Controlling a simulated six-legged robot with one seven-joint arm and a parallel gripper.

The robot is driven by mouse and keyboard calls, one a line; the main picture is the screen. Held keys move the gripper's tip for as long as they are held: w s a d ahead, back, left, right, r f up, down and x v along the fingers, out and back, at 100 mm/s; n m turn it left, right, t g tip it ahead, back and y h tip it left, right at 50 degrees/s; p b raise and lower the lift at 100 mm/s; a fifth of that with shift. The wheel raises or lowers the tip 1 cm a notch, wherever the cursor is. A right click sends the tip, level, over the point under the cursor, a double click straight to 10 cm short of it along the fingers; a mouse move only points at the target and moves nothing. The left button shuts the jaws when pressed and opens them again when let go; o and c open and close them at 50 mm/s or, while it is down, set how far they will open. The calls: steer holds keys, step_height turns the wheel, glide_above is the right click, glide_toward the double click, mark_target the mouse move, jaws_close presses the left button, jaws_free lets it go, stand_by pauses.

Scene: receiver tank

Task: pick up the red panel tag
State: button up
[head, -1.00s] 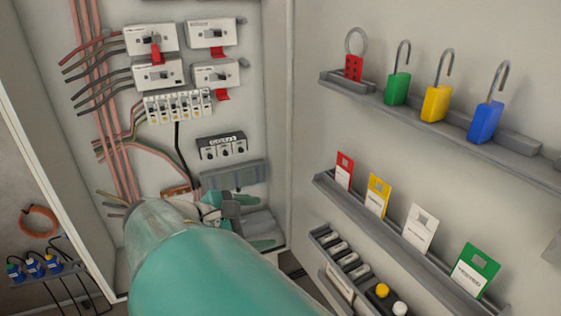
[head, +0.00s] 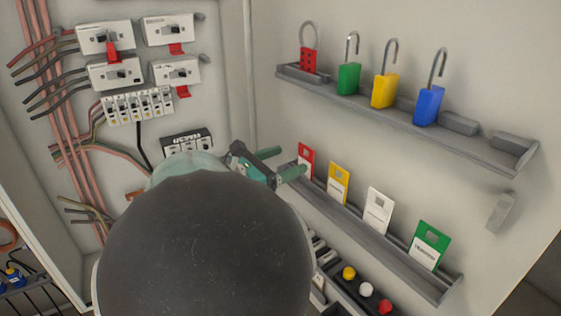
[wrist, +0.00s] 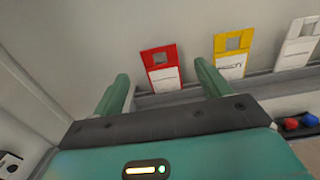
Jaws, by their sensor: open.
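The red panel tag (head: 305,158) stands upright at the left end of the middle wall shelf (head: 377,240) in the head view. It has a red top with a square hole and a white lower part. In the wrist view the red tag (wrist: 161,68) shows between the two green fingers of my gripper (wrist: 164,90), ahead of them and apart from both. In the head view my gripper (head: 283,163) is at the left end of that shelf, open and empty. Part of the red tag is hidden behind a finger there.
A yellow tag (head: 339,183), a white tag (head: 378,211) and a green tag (head: 430,245) stand to the right on the same shelf. A panel with switches (head: 105,38) is at left.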

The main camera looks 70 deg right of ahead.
mark_target(302, 158)
steer(key=x, duration=0.5)
steer(key=shift+s+d+r, duration=0.1)
steer(key=shift+s+r, duration=0.05)
steer(key=shift+r, duration=0.1)
steer(key=c, duration=1)
